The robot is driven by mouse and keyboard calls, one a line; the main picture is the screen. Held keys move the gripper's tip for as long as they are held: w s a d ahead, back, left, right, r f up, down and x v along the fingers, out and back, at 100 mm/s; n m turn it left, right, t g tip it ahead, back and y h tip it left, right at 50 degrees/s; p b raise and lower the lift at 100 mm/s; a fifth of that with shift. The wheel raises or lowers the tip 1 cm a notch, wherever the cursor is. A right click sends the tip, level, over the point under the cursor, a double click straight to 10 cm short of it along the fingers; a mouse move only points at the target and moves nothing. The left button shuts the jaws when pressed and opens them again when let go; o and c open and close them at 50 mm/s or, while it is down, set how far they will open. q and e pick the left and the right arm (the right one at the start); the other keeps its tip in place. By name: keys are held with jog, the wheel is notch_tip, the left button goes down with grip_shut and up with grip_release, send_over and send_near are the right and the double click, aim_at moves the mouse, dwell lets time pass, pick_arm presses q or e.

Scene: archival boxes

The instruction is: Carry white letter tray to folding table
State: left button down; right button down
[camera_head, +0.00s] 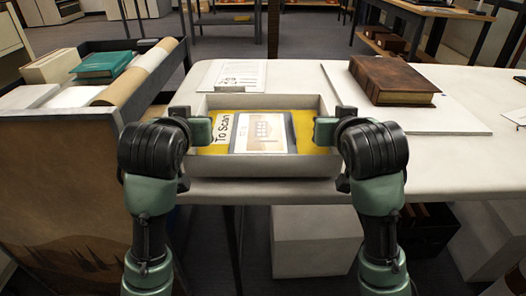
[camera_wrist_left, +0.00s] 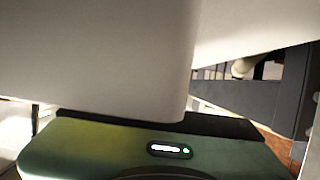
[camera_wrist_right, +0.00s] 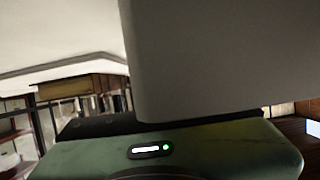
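The white letter tray (camera_head: 262,166) is in the middle of the head view, at the front edge of a white-topped table (camera_head: 455,158). I cannot tell whether it rests on the top or is held just above it. In it lie a yellow "To Scan" folder (camera_head: 217,133) and a card with a picture (camera_head: 262,131). My left gripper (camera_head: 198,130) is shut on the tray's left wall and my right gripper (camera_head: 329,130) on its right wall. The tray walls fill much of the left wrist view (camera_wrist_left: 95,60) and right wrist view (camera_wrist_right: 195,60). The fingertips are partly hidden.
A brown book (camera_head: 393,80) lies on a pale board to the right on the table. A printed sheet (camera_head: 240,75) lies behind the tray. A dark-edged cart (camera_head: 60,190) at left holds a teal book (camera_head: 103,65) and rolls. A pale box (camera_head: 315,240) stands under the table.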

pick_arm(q)
jog(key=shift+f+b, duration=0.55)
jog(key=shift+f, duration=0.2)
pick_arm(e)
jog(key=shift+f, duration=0.75)
pick_arm(q)
jog(key=c, duration=2.1)
grip_release()
jog(key=shift+f, duration=0.25)
pick_arm(e)
jog(key=c, duration=2.1)
grip_release()
jog(key=shift+f, duration=0.25)
pick_arm(q)
jog(key=o, duration=0.5)
jog(key=shift+r, duration=0.15)
jog(key=shift+c, duration=0.2)
pick_arm(e)
jog(key=o, duration=0.5)
jog(key=shift+r, duration=0.15)
jog(key=shift+c, duration=0.2)
pick_arm(q)
jog(key=v, duration=1.1)
jog(key=shift+s+r, duration=0.15)
jog(key=shift+s, duration=0.35)
pick_arm(e)
jog(key=shift+s+r, duration=0.15)
jog(key=shift+s, duration=0.1)
jog(key=v, duration=1.1)
jog(key=shift+s, duration=0.3)
